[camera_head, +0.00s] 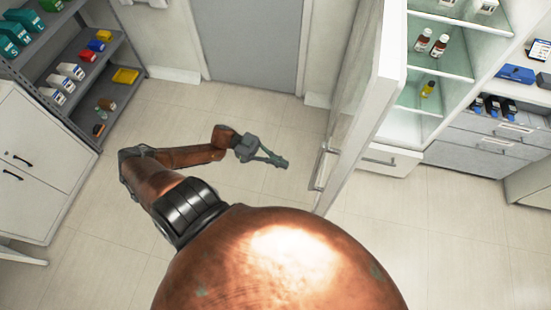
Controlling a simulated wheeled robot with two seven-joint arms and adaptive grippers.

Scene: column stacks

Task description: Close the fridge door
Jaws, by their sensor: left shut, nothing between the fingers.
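The fridge door (376,83) is white with a glass panel and stands wide open, its edge toward me. Its handle (319,168) is on the left face, near the lower end. The fridge (434,85) is at the right of the door, with glass shelves holding several small bottles. My left gripper (282,162) is shut and empty, to the left of the door handle and apart from it. My right gripper is not in view.
A grey shelf rack (84,75) with boxes and a white cabinet (35,165) stand at the left. A grey drawer unit (480,147) is right of the fridge. A grey door (248,45) is in the back wall. The tiled floor between is clear.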

